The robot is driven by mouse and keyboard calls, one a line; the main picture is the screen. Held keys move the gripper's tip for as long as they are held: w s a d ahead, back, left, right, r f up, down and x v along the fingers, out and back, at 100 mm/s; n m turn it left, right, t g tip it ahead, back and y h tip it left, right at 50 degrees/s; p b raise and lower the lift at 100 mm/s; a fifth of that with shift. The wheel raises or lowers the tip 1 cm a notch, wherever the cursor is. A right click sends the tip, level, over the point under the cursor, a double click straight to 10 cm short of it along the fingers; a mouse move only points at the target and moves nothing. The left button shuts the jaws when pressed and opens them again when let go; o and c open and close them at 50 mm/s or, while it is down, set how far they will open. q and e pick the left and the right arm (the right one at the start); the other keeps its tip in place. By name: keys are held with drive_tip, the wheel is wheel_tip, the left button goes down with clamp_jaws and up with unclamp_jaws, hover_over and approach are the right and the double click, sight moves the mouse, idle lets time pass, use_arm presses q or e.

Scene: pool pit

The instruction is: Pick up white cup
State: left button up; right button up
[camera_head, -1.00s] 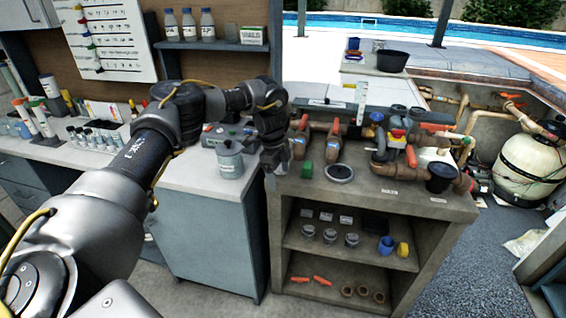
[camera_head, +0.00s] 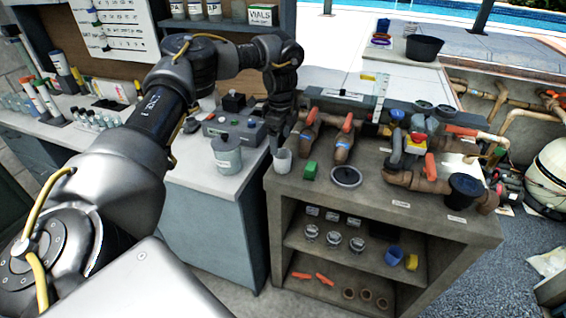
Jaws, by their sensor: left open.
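The white cup (camera_head: 282,161) stands upright on the left edge of the grey workbench top, by the gap to the blue-grey cabinet. My left gripper (camera_head: 280,146) points down right at the cup, its fingers at the rim. It is open; I cannot tell whether a finger touches the cup or sits inside it. My right gripper is out of view.
A grey labelled jar (camera_head: 227,158) stands close left on the cabinet top. Brown pipes with orange handles (camera_head: 343,138) stand behind.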

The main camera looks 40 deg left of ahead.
sight(282, 157)
use_arm(q)
wheel_tip(282, 157, down, 3)
drive_tip(key=shift+w+r+p, duration=0.1)
drive_tip(key=shift+r+p, duration=0.1)
drive_tip(key=shift+p, duration=0.15)
drive_tip(key=shift+w+f, duration=0.1)
drive_tip(key=shift+f, duration=0.3)
drive_tip(key=shift+s+d+f+p, duration=0.1)
drive_tip(key=shift+s+f+p, duration=0.1)
drive_tip(key=shift+f+p, duration=0.15)
drive_tip(key=f, duration=0.1)
drive_tip(key=f+p, duration=0.1)
drive_tip(key=f, duration=0.1)
drive_tip(key=shift+d+f, duration=0.2)
drive_tip(key=shift+f, duration=0.5)
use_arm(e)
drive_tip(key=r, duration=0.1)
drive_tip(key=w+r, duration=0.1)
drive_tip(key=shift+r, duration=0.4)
